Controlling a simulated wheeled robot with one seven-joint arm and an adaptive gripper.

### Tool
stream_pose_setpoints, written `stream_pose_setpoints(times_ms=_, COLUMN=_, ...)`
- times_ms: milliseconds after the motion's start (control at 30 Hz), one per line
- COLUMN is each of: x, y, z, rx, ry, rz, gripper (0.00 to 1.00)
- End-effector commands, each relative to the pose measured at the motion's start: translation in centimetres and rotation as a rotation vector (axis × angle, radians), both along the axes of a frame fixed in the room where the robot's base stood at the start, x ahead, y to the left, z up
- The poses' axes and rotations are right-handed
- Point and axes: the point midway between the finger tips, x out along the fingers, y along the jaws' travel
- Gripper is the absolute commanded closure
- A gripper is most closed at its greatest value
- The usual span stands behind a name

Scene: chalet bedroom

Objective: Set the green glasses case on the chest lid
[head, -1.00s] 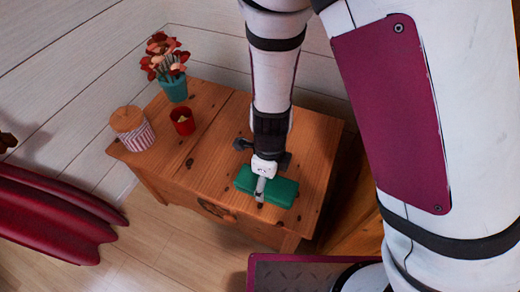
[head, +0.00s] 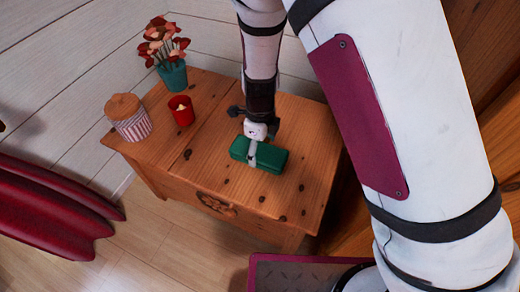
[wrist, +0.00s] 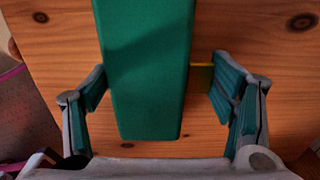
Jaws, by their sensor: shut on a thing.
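The green glasses case (head: 259,154) is over the right half of the wooden chest lid (head: 225,190). My gripper (head: 252,150) comes down on it from above and is shut across its middle. In the wrist view the case (wrist: 145,65) lies lengthwise between my two fingers (wrist: 160,90), with the lid's wood grain behind it. I cannot tell whether its underside touches the lid or hangs slightly above it.
A teal pot of red flowers (head: 172,75), a red candle cup (head: 181,112) and a striped jar with a wooden top (head: 130,122) stand on the lid's left part. The lid's front right is clear. A dark red object (head: 50,210) lies left of the chest.

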Motion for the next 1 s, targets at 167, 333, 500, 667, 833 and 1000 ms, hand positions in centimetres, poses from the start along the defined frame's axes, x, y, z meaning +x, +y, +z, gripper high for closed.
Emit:
stream_pose_setpoints(times_ms=167, x=0.0, y=0.0, z=0.1, rx=0.002, ry=-0.002, rz=0.000, gripper=0.60)
stream_pose_setpoints(times_ms=333, x=0.0, y=0.0, z=-0.2, rx=0.001, ry=-0.001, rz=0.000, gripper=0.60)
stream_pose_setpoints(times_ms=500, x=0.0, y=0.0, z=-0.2, rx=0.001, ry=-0.001, rz=0.001, gripper=0.03)
stream_pose_setpoints(times_ms=667, x=0.0, y=0.0, z=-0.2, rx=0.001, ry=-0.001, rz=0.001, gripper=0.03)
stream_pose_setpoints(times_ms=833, x=0.0, y=0.0, z=0.1, rx=0.002, ry=-0.002, rz=0.001, gripper=0.03)
stream_pose_setpoints(times_ms=1000, x=0.0, y=0.1, z=2.3, rx=0.001, ry=-0.003, rz=0.003, gripper=0.03)
